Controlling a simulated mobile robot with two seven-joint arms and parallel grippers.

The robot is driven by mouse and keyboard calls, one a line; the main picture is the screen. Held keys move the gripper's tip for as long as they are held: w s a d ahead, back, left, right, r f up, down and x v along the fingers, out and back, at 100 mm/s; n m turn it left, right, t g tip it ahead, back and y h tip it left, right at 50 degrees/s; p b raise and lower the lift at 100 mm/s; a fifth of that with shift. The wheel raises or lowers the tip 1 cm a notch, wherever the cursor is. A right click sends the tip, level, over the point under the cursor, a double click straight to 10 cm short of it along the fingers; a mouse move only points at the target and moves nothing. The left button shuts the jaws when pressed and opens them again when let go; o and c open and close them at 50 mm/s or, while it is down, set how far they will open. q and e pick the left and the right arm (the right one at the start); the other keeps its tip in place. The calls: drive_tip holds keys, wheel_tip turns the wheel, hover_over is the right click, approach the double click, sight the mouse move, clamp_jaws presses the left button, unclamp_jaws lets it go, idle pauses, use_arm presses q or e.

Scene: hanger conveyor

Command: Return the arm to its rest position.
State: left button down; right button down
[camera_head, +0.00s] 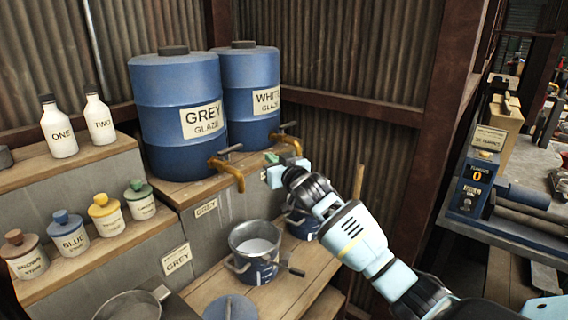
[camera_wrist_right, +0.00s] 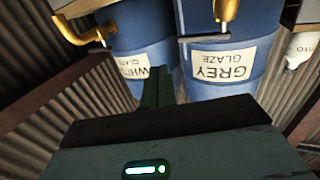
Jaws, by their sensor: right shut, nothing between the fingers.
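My right arm reaches in from the lower right in the head view. Its gripper (camera_head: 270,160) is shut and empty, in front of the white glaze drum (camera_head: 243,97) near that drum's brass tap (camera_head: 290,143). The wrist view, which looks upside down, shows the closed green fingers (camera_wrist_right: 156,88) pointing toward the blue drums, with nothing held. The grey glaze drum (camera_head: 178,113) stands to the left, with its tap (camera_head: 228,172) over the ledge edge. My left gripper is not in view.
A metal bucket (camera_head: 239,267) with pale liquid stands on the lower wooden shelf below the taps. A second bucket is partly hidden behind my gripper. Small labelled jars (camera_head: 105,215) and white bottles (camera_head: 59,127) line the left steps. A blue machine (camera_head: 472,184) stands at right.

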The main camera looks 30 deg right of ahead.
drive_tip(key=shift+s+d, duration=0.3)
drive_tip(key=shift+s, duration=0.55)
drive_tip(key=shift+s+d, duration=0.3)
drive_tip(key=shift+s, duration=0.55)
drive_tip(key=shift+s+r, duration=0.1)
drive_tip(key=s+a+f+n+g+y, duration=0.1)
drive_tip(key=s+a+f+g, duration=0.4)
drive_tip(key=s+f, duration=0.8)
drive_tip(key=s+a+f+n+g, duration=0.1)
drive_tip(key=s+a+f+g, duration=0.4)
drive_tip(key=s+f, duration=0.8)
drive_tip(key=s+a+f+g, duration=0.2)
drive_tip(key=s, duration=0.8)
drive_tip(key=s+a+f+g, duration=0.2)
drive_tip(key=s+g, duration=0.1)
drive_tip(key=s, duration=0.6)
drive_tip(key=s+a+f+g, duration=0.2)
drive_tip(key=s+f, duration=0.1)
drive_tip(key=s, duration=0.7)
drive_tip(key=w+a+f+t+y, duration=0.2)
drive_tip(key=w+f+t, duration=0.4)
drive_tip(key=f+t, duration=0.1)
drive_tip(key=shift+w+a+f+n+t+p, duration=0.3)
drive_tip(key=shift+f+t, duration=0.1)
drive_tip(key=shift+f, duration=0.25)
